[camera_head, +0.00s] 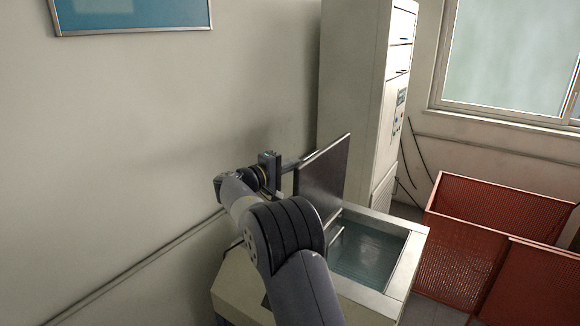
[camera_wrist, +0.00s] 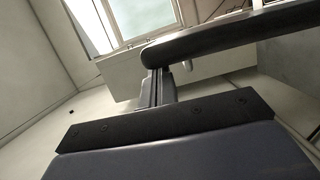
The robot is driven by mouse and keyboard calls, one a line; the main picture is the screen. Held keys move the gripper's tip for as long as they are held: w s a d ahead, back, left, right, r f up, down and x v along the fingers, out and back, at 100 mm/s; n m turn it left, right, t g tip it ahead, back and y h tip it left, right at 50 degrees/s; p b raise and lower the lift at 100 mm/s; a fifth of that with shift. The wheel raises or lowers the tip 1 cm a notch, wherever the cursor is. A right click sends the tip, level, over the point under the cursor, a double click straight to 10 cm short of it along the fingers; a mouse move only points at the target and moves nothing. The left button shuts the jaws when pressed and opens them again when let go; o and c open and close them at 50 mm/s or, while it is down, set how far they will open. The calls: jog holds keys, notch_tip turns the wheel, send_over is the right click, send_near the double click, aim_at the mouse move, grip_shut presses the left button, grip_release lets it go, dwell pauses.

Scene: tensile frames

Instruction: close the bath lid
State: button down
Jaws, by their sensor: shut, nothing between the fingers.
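The bath (camera_head: 405,268) is a pale box with an open top and water (camera_head: 365,250) inside. Its lid (camera_head: 324,180) is a dark flat panel standing up steeply at the bath's left side, so the bath is open. My gripper (camera_head: 299,162) is shut and empty, on the wall side of the lid, with its fingers pointing at the lid's upper part. In the wrist view the shut fingers (camera_wrist: 158,84) reach up to a dark rounded bar (camera_wrist: 235,36), which looks like the lid's edge. I cannot tell whether they touch it. My arm hides part of the bath's left side.
A tall pale cabinet (camera_head: 356,100) stands behind the bath. Red mesh crates (camera_head: 500,245) stand on the floor to the right. The wall (camera_head: 130,150) is close on the left. The space above the water is clear.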

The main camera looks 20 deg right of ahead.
jog(key=s+d+f+m+y+b, duration=0.1)
jog(key=s+d+f+m+b, duration=0.25)
jog(key=s+d+b, duration=0.85)
jog(key=m+t+y+b, duration=0.25)
jog(key=m+b, duration=0.85)
jog(key=b, duration=2.5)
send_over(387, 293)
jog(key=shift+n+g+y, duration=0.25)
jog(key=shift+g, duration=0.1)
notch_tip(387, 293, down, 23)
jog(key=shift+w+a+f, duration=0.1)
jog(key=shift+a, duration=0.05)
jog(key=shift+f+b, duration=1.25)
